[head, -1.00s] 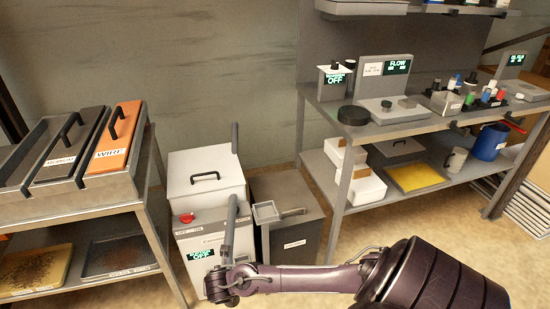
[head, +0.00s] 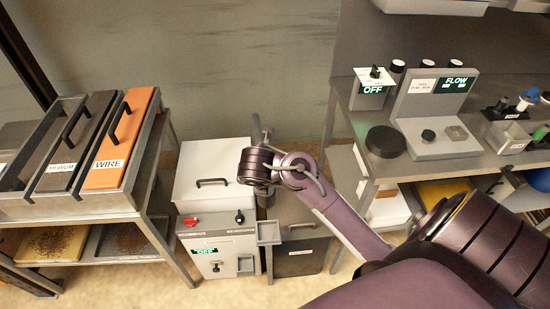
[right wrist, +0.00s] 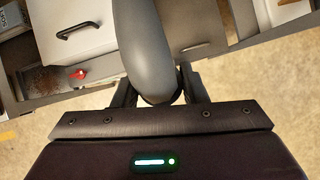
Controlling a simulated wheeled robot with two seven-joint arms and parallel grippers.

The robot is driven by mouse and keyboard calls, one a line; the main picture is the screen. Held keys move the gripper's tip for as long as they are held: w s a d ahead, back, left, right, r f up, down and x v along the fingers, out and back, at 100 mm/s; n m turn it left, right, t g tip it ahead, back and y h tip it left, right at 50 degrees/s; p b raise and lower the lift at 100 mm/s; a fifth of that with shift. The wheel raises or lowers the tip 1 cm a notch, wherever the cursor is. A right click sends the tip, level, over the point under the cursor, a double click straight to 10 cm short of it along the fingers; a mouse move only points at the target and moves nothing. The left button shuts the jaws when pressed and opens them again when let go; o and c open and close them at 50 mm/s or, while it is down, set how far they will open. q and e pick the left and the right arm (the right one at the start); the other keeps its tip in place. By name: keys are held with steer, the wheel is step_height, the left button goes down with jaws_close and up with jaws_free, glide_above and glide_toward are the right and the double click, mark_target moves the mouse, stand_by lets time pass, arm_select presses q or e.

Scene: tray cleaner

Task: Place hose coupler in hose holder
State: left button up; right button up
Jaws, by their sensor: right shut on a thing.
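The hose coupler, a smooth grey rounded bar (right wrist: 143,45), is between the two dark fingers of my right gripper (right wrist: 156,86) in the right wrist view, which is shut on it. In the head view my right gripper (head: 255,167) is in front of the white bin's right edge, and its fingers are hard to make out. What looks like the hose holder, a grey bracket (head: 268,234), is on the right side of the light grey machine, below my gripper and apart from it. My left gripper is out of view.
The machine (head: 219,247) has a red knob and a green OFF display. A white lidded bin (head: 211,169) stands behind it, with a dark bin (head: 302,255) at right. A tray rack (head: 75,208) is left; a bench (head: 482,165) with equipment is right.

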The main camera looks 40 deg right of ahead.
steer(key=shift+f+b, duration=3.15)
steer(key=shift+f, duration=6.6)
steer(key=o, duration=1.3)
steer(key=shift+f, duration=0.15)
steer(key=shift+a+r, duration=0.1)
steer(key=shift+r, duration=0.1)
steer(key=p+v, duration=0.2)
steer(key=v, duration=1)
steer(key=shift+p, duration=0.3)
